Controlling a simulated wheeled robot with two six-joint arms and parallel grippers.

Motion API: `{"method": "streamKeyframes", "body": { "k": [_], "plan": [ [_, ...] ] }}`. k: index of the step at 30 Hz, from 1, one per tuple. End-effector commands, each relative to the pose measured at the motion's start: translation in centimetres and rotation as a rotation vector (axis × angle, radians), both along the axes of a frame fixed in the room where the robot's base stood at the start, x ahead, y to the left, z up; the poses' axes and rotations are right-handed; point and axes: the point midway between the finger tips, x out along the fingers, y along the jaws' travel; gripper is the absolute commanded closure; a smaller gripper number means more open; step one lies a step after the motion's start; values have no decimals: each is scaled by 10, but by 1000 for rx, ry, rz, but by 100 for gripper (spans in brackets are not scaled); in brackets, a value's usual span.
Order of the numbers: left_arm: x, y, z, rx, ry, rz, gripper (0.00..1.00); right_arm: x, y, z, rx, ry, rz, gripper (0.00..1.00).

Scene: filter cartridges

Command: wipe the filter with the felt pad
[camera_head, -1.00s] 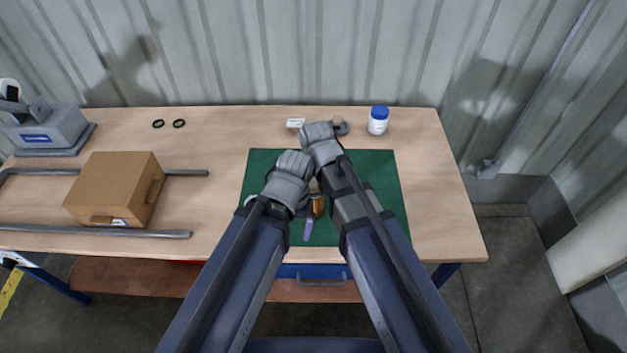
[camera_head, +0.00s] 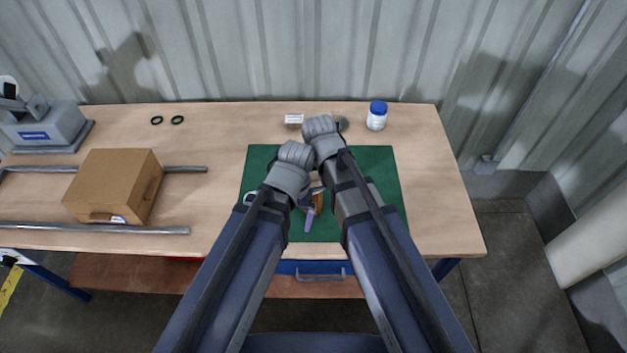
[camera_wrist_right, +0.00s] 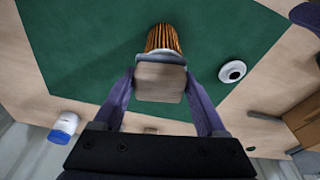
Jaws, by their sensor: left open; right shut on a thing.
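The filter (camera_wrist_right: 163,38), with orange-brown pleats and a pale end cap, is over the green mat (camera_wrist_right: 90,55). It shows in the head view (camera_head: 319,202) as a small orange patch between my arms. My right gripper (camera_wrist_right: 160,85) is shut on the felt pad (camera_wrist_right: 160,80), a beige-grey block between its purple fingers. The pad overlaps the filter's near end in the wrist view; I cannot tell whether they touch. My left gripper (camera_head: 310,208) is open close beside the filter, partly hidden by its wrist. In the head view my right wrist hides the pad.
A white ring-shaped part (camera_wrist_right: 232,71) lies on the mat. A blue-lidded bottle (camera_head: 376,116), small white box (camera_head: 293,120) and grey round item (camera_head: 342,123) stand behind the mat. A cardboard box (camera_head: 112,186) between rails and two dark rings (camera_head: 177,120) are left. The table's right side is clear.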

Motion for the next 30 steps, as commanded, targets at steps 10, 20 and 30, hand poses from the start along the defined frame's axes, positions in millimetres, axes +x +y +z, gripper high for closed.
{"method": "streamKeyframes", "body": {
  "k": [10, 20, 30],
  "plan": [
    [-4, -3, -1, 1, 0, -11, 0, 20, 7, -1, 1, 0, 11, 87],
    [-6, -1, -3, 0, 0, -8, 0, 36, -2, -3, 0, -1, 7, 87],
    [-7, 0, -1, 0, -1, -6, 0, 19, 1, -2, -1, 0, 8, 87]
  ]
}}
